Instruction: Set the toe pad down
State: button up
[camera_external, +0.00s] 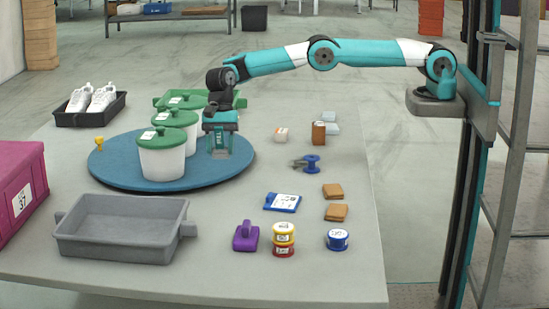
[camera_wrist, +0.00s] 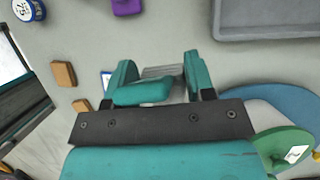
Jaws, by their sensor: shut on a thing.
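My gripper (camera_external: 219,153) points down, low over the right part of the blue turntable (camera_external: 237,168). In the wrist view its teal fingers (camera_wrist: 160,78) are shut on a small grey ribbed piece, which I take as the toe pad (camera_wrist: 163,71). A teal block in front hides part of it. In the outside view the pad cannot be made out at the fingertips, and I cannot tell whether it touches a surface.
White pots with green lids (camera_external: 162,158) stand on the turntable just left of my gripper. A grey tray (camera_external: 120,253), purple item (camera_external: 246,236), stacked tins (camera_external: 284,238) and blue tin (camera_external: 337,240) are in front.

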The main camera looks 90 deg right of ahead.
jog(key=shift+r, duration=0.4)
jog(key=shift+m, duration=0.3)
jog(key=d, duration=1)
jog(key=w+d, duration=0.1)
jog(key=d, duration=0.4)
jog(key=s+d+b, duration=0.1)
jog(key=s+d, duration=0.5)
jog(key=d, duration=0.7)
jog(key=s+d, duration=0.6)
jog(key=d, duration=0.7)
jog(key=s+d, duration=0.8)
jog(key=s, duration=0.4)
jog(key=f, duration=1)
jog(key=s+f+b, duration=0.1)
jog(key=f, duration=0.4)
jog(key=shift+a+f, duration=0.1)
jog(key=shift+f, duration=2.35)
